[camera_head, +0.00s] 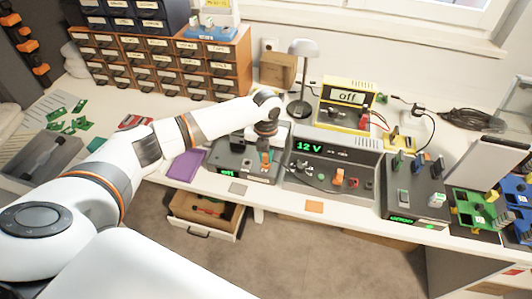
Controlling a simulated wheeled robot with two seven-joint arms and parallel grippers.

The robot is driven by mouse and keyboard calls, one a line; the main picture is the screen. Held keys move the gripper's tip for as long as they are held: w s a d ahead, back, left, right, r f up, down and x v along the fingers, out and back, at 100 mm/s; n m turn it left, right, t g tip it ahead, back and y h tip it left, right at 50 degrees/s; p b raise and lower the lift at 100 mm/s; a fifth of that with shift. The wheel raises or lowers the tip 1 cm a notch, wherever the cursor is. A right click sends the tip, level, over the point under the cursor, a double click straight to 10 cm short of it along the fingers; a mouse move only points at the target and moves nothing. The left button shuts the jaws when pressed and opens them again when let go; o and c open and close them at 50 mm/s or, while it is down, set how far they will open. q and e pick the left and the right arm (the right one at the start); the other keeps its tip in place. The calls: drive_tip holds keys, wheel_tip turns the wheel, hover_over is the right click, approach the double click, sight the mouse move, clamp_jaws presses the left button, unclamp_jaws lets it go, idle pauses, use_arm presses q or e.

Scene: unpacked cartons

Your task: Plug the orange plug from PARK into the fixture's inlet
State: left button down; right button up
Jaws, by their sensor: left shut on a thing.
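My left gripper (266,148) points down over a dark box (230,158) with a small green display, left of the 12 V unit. It is shut on a small orange plug (265,160), whose lower end is at or just above the box top; I cannot tell whether it is seated. The gripper hides part of the box. The grey unit (360,158) showing "12 V" has another orange piece (339,176) standing on its front panel. A dark box (416,196) at the right carries several plugs and a green display. I cannot read a PARK label. My right gripper is not in view.
A yellow meter (346,104) reading "off" and a grey lamp (301,80) stand behind. A purple book (187,164) lies left of the left box. An open drawer (205,213) juts out below the table. Green boards (476,210) are at the right.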

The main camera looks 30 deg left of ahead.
use_arm(q)
drive_tip(key=shift+f, duration=0.3)
idle(0.4)
drive_tip(key=c, duration=1.3)
unclamp_jaws()
drive_tip(key=shift+o, duration=0.2)
drive_tip(key=shift+r, duration=0.1)
wheel_tip(320, 180, up, 12)
drive_tip(key=b, duration=0.1)
